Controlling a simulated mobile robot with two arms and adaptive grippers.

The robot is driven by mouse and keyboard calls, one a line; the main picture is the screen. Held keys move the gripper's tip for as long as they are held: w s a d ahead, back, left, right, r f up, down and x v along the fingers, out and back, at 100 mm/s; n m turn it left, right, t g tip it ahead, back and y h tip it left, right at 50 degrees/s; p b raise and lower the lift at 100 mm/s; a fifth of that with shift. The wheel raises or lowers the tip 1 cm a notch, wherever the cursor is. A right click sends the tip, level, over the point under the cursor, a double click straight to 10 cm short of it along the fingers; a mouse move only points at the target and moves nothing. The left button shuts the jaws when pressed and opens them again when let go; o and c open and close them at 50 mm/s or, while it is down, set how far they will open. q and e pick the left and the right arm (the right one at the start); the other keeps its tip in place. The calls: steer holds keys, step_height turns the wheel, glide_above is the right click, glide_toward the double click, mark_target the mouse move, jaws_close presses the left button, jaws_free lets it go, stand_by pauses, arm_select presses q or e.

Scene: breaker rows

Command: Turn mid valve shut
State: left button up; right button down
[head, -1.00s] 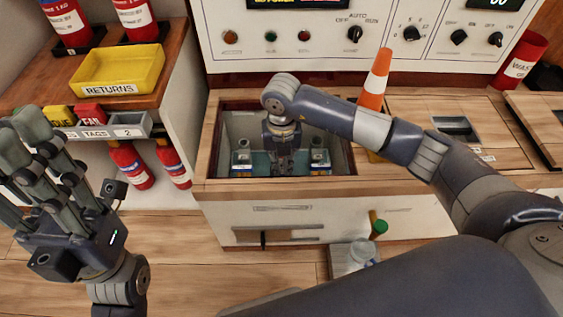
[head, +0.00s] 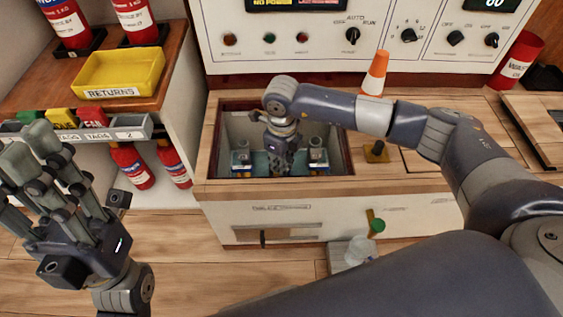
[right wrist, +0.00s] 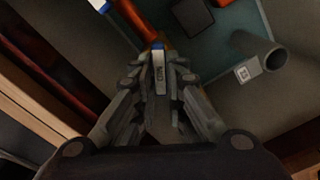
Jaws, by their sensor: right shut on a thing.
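The open well (head: 240,128) in the wooden counter holds low fittings on a teal floor. My right gripper (head: 281,168) reaches down into it, between two upright grey posts. In the right wrist view my right gripper (right wrist: 160,85) is shut on the mid valve's handle (right wrist: 159,72), a narrow piece with a white label and a blue end. The label is too small to read surely. The rest of the valve is hidden by the fingers, so its angle is unclear. My left gripper (head: 45,165) is open and empty at the left, away from the well.
A grey post (head: 317,150) stands right of my gripper; a red pipe (right wrist: 135,20) and a grey tube (right wrist: 262,62) show close by.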

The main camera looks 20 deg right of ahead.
steer(key=n, duration=0.3)
steer(key=shift+n, duration=1.7)
steer(key=c, duration=1.6)
jaws_free()
steer(key=shift+c, duration=0.2)
steer(key=shift+w, duration=0.1)
